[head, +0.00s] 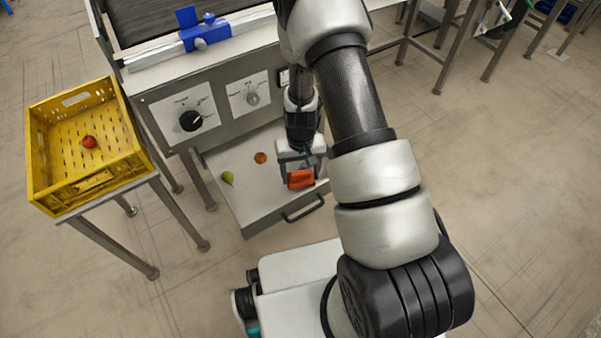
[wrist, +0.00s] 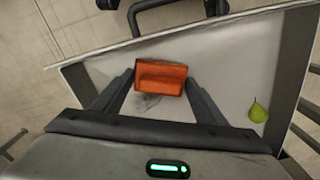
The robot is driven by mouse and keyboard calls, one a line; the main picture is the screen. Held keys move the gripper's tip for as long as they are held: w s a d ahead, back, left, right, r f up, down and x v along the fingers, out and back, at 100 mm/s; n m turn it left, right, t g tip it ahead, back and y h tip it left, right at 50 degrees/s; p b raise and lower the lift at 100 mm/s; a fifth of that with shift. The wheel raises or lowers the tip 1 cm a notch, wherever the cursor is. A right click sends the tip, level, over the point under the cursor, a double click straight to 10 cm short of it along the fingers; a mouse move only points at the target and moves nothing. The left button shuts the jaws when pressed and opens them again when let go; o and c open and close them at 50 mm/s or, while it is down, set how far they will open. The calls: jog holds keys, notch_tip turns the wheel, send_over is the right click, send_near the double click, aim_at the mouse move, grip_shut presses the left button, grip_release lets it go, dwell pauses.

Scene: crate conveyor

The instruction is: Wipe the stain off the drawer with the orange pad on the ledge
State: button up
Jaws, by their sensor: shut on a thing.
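The orange pad (head: 301,179) is between the fingers of my gripper (head: 299,172), which is shut on it. In the wrist view the pad (wrist: 160,77) sits between the two dark fingertips (wrist: 158,84), over the pale drawer floor. The open drawer (wrist: 225,55) lies beneath; it also shows in the head view (head: 250,205). A dark grey smudge, the stain (wrist: 146,102), shows on the drawer floor just beside the pad, between the fingers. Part of it may be hidden under the pad. I cannot tell whether the pad touches the floor.
A green pear-like fruit (head: 227,178) and a small orange-brown round thing (head: 260,157) lie in the drawer, left of my gripper. The drawer handle (head: 303,208) is at its front. A yellow crate (head: 108,180) holding a red fruit (head: 89,142) stands at left.

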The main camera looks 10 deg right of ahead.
jog(key=shift+f+b, duration=0.8)
jog(key=shift+f, duration=0.25)
jog(key=shift+d, duration=0.1)
